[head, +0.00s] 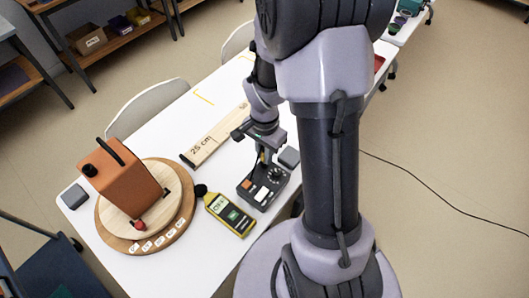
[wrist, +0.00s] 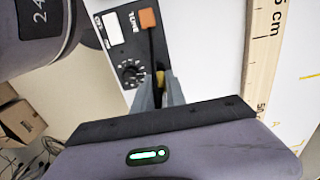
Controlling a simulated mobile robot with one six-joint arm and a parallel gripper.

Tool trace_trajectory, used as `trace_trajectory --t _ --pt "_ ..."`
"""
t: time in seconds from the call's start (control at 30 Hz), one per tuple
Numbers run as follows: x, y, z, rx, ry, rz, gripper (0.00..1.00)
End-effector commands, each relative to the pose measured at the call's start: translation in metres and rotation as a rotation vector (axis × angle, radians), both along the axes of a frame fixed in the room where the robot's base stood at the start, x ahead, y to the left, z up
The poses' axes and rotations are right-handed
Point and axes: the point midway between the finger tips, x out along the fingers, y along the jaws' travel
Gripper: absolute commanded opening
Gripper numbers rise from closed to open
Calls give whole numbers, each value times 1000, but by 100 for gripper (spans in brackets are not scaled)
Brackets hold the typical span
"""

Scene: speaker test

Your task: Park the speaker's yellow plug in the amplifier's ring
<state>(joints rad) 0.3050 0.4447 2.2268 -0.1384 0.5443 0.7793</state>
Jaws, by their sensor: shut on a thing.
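My gripper (head: 263,157) is over the amplifier's back part, pointing down. In the wrist view my gripper (wrist: 160,92) is shut on the yellow plug (wrist: 160,77), of which only a small yellow bit shows between the fingers. The amplifier's ring is hidden, so I cannot tell whether the plug is in it. The orange-brown speaker (head: 127,180) stands at the left on a round wooden turntable (head: 184,208).
A yellow sound meter (head: 230,214) lies between turntable and amplifier. Small grey blocks stand at the table's left (head: 74,197) and beside the amplifier (head: 289,157). The white table (head: 180,270) is clear at its front.

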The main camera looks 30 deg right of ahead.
Motion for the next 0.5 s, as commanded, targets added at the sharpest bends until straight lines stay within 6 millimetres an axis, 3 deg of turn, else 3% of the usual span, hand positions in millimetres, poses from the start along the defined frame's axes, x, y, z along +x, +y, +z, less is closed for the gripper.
trace_trajectory --t 0.5 --pt "0 0 -9 0 0 0 0"
